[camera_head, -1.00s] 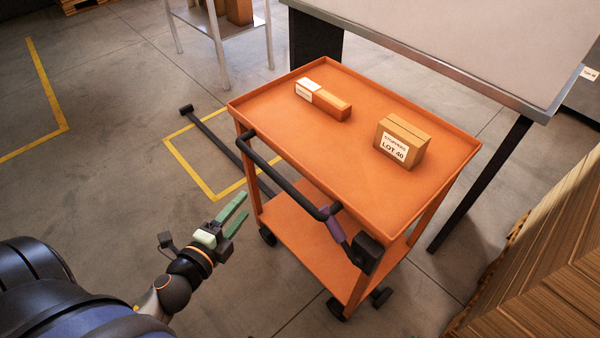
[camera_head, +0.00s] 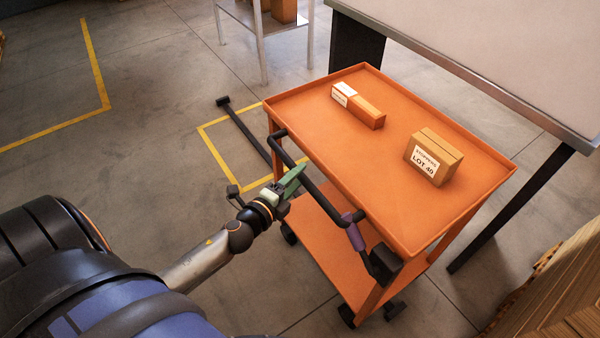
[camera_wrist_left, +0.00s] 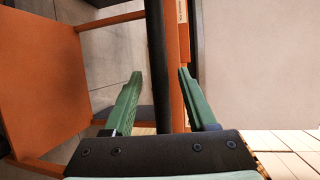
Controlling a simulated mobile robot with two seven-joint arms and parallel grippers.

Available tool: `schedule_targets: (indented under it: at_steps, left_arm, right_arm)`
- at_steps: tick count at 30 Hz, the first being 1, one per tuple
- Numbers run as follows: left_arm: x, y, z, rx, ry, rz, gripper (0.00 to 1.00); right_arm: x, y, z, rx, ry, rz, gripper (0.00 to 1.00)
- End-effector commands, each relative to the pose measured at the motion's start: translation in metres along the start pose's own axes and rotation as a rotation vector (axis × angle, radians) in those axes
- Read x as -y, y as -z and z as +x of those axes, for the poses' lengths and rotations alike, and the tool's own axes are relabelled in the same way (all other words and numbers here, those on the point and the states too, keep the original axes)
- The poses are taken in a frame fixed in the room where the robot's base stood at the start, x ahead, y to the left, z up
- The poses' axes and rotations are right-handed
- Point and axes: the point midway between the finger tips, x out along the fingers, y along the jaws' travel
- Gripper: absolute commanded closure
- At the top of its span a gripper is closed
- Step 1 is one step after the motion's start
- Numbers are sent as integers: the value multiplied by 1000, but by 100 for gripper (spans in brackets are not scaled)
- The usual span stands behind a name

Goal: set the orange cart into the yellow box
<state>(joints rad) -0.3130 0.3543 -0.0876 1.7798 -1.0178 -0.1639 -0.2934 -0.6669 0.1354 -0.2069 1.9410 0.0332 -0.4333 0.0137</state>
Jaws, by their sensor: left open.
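The orange cart (camera_head: 335,160) stands on its wheels on the floor, with a black push handle (camera_head: 318,190) along its near left side. The yellow box (camera_head: 218,162) is a yellow outline on the floor behind and left of the cart, which hides part of it. My left gripper (camera_head: 295,178) has green fingers and is at the handle. In the left wrist view the fingers (camera_wrist_left: 158,95) are apart, with the black handle bar (camera_wrist_left: 157,55) passing between them; I cannot tell whether they touch it. My right gripper is not in view.
Two cartons, a long one (camera_head: 358,106) and a stoppers box (camera_head: 433,157), lie on the cart's top. A black bar (camera_head: 240,124) crosses the yellow outline. A large table (camera_head: 480,50) stands behind the cart, stacked cardboard (camera_head: 560,290) at lower right. Floor at left is open.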

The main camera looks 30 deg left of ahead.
Motion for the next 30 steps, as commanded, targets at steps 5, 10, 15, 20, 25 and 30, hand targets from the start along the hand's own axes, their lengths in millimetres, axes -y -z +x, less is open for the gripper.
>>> schedule_targets:
  at_steps: [5, 10, 15, 20, 25, 30]
  left_arm:
    - [0, 0, 15, 0, 0, 0, 43]
    - [0, 0, 19, 0, 0, -1, 43]
    - [0, 0, 19, 0, 0, -1, 43]
    - [0, 0, 19, 0, 0, -1, 58]
    - [0, 0, 19, 0, 0, -1, 77]
    - [0, 0, 19, 0, 0, -1, 96]
  right_arm:
    - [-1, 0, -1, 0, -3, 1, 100]
    - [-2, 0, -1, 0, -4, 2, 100]
    - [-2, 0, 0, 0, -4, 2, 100]
    - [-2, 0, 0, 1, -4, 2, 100]
    - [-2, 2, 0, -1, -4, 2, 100]
    - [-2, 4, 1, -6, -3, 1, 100]
